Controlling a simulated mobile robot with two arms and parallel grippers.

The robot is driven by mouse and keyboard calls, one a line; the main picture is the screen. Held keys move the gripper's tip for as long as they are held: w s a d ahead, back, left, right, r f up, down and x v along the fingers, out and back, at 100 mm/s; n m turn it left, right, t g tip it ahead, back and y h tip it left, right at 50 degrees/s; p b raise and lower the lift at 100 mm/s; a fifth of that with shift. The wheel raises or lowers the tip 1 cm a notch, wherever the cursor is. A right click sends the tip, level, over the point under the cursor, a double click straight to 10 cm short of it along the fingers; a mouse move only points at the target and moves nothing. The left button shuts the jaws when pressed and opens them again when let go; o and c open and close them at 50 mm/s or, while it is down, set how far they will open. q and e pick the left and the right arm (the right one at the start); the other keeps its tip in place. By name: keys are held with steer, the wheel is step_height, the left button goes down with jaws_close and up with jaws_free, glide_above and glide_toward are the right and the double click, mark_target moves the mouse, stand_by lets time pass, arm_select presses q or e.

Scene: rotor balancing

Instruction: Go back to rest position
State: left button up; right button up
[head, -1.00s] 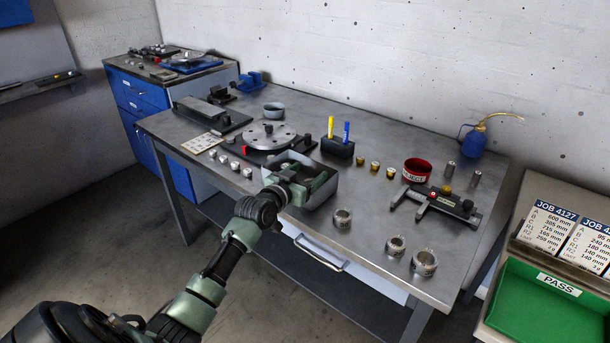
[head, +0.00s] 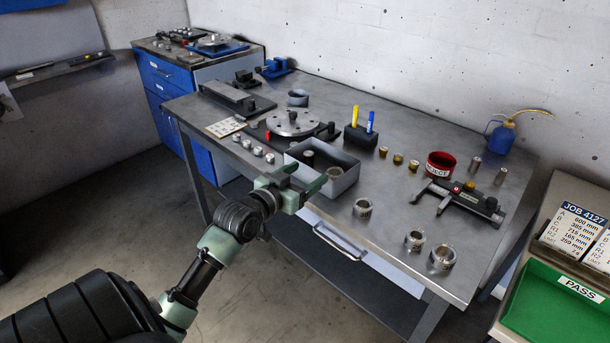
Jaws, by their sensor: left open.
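My left gripper (head: 305,186) is open, with its fingers at the front left edge of the grey tray (head: 340,184) on the workbench. I see nothing between its fingers. The tray holds a dark knobbed piece (head: 308,158) and a metal ring (head: 334,172). My left arm comes in from the lower left, in front of the bench. My right gripper does not show.
The steel workbench (head: 390,215) carries a round rotor disc (head: 293,122), a pen holder (head: 360,138), a red cup (head: 440,164), a caliper-like tool (head: 458,200) and several metal rings. A green PASS tray (head: 545,305) stands at the right. The floor left of the bench is clear.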

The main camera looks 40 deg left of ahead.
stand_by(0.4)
arm_select(q)
steer(key=s+d+f+m+g+h, duration=0.2)
steer(key=s+d+f+g, duration=0.4)
steer(key=s+d+f, duration=0.5)
steer(key=s+d+f+g, duration=0.4)
steer(key=s+d, duration=0.1)
steer(key=s, duration=0.4)
steer(key=s+d+f+g, duration=0.35)
steer(key=s+d, duration=0.25)
steer(key=s, duration=0.4)
step_height(320, 180, down, 26)
steer(key=s+m, duration=0.1)
steer(key=s+a+f+g, duration=0.2)
steer(key=s+a+f, duration=0.1)
steer(key=s+f, duration=1.3)
steer(key=shift+s+a+y, duration=0.15)
steer(key=shift+s+y, duration=0.25)
